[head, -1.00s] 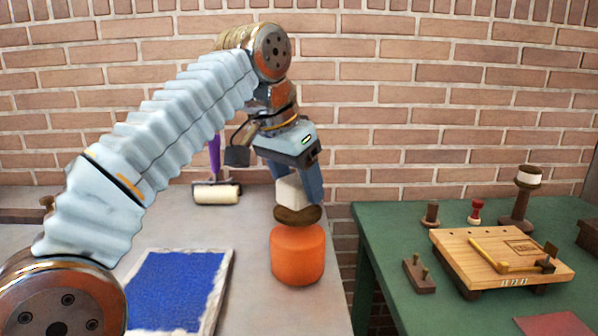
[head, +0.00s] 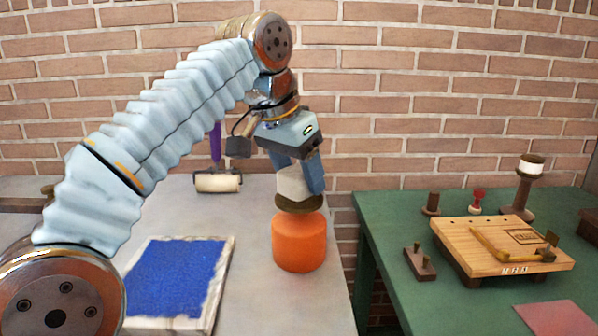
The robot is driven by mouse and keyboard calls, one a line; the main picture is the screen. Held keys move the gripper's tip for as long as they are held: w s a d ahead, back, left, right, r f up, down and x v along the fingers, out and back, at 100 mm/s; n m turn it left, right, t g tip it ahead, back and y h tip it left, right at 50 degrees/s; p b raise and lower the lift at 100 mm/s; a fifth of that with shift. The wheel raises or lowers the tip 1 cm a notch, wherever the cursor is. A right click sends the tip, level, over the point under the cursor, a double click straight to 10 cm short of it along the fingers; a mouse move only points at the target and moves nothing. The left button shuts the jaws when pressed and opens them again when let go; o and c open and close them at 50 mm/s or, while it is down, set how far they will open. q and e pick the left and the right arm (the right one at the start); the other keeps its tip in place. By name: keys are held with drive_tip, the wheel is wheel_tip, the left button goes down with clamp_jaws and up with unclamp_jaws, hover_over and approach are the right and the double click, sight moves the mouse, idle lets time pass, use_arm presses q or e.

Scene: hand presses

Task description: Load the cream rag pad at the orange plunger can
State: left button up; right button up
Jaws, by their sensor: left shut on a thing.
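The orange plunger can (head: 299,246) stands on the pale grey table near its right edge. A dark brown round dish (head: 299,204) sits above its top. My left gripper (head: 302,184) is over the dish, fingers pointing down and a little tilted. It is shut on the cream rag pad (head: 293,183), a pale block between the fingers. The pad's lower end is right at the dish; I cannot tell whether it touches. The right finger hides part of the pad. My right gripper is not in view.
A blue inked slab (head: 178,277) in a pale frame lies left of the can. A roller (head: 217,181) with a purple handle is behind. Across a gap, the green table (head: 390,215) holds a wooden press board (head: 470,236), a red-topped stamp (head: 476,200) and a tall brown stand (head: 522,190).

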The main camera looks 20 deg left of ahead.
sight(299, 169)
use_arm(q)
drive_tip(key=shift+f+b, duration=0.35)
drive_tip(key=shift+f, duration=0.1)
drive_tip(key=shift+f, duration=0.15)
idle(1.1)
wheel_tip(299, 169, up, 3)
drive_tip(key=p, duration=0.2)
drive_tip(key=shift+f+p, duration=0.15)
drive_tip(key=shift+p, duration=0.2)
drive_tip(key=shift+r, duration=2.25)
